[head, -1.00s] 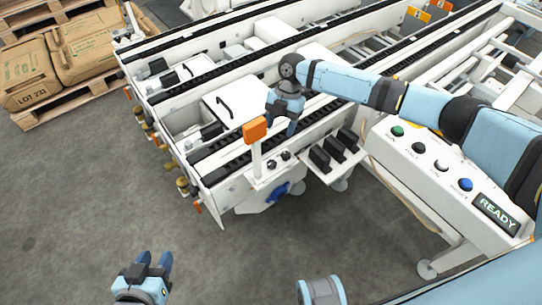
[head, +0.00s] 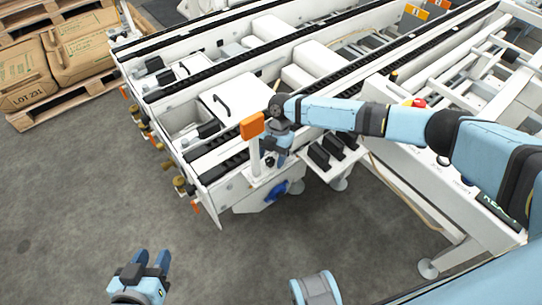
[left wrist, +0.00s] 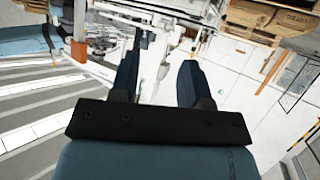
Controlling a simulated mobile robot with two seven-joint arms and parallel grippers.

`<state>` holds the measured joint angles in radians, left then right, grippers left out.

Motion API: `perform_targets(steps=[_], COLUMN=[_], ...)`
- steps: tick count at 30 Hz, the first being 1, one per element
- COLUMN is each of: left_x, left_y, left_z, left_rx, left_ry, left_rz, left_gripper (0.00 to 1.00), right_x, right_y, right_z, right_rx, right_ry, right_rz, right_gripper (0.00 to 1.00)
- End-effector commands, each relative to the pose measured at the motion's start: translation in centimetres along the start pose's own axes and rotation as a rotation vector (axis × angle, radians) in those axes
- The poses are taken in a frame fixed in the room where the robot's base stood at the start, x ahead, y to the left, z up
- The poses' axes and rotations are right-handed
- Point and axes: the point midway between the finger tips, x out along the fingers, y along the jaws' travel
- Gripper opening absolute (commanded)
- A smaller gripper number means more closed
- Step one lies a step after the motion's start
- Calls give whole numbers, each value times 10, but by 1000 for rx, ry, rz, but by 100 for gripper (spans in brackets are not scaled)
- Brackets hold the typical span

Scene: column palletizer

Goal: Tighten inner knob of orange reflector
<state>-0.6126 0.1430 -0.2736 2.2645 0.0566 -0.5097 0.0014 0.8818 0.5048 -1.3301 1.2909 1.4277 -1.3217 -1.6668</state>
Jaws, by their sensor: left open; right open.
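The orange reflector (head: 252,125) stands on a white post (head: 255,158) at the near end of the conveyor frame. My right gripper (head: 275,161) points down just right of the post, over the small bracket where the dark knobs sit. The gripper hides most of the knobs, and I cannot tell whether it touches one. It is open. My left gripper (head: 152,260) is open and empty over the floor at the bottom left, away from the reflector. Its spread fingers also show in the left wrist view (left wrist: 158,82).
A blue round part (head: 276,192) sits under the bracket. Dark blocks (head: 325,153) on a white shelf stand just right of my right gripper. The control panel (head: 470,200) is partly under my right arm. Sacks on a pallet (head: 75,97) are far left. Floor at left is clear.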

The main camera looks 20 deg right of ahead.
Motion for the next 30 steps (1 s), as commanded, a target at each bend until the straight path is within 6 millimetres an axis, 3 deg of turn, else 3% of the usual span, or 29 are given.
perform_targets(steps=[1,7,20,30], left_x=[0,0,-4,-9], left_y=[0,0,-2,-7], left_z=[0,0,-6,-7], left_rx=[0,2,10,27], left_ry=[1,1,-12,-63], left_rz=[0,0,-7,-31], left_gripper=[43,43,43,43], right_x=[0,0,-2,-3], right_y=[0,0,-1,-3], right_z=[0,0,-2,-4], right_rx=[0,0,72,320], right_ry=[0,0,2,4], right_rz=[0,0,30,130], right_gripper=[54,9,9,9])
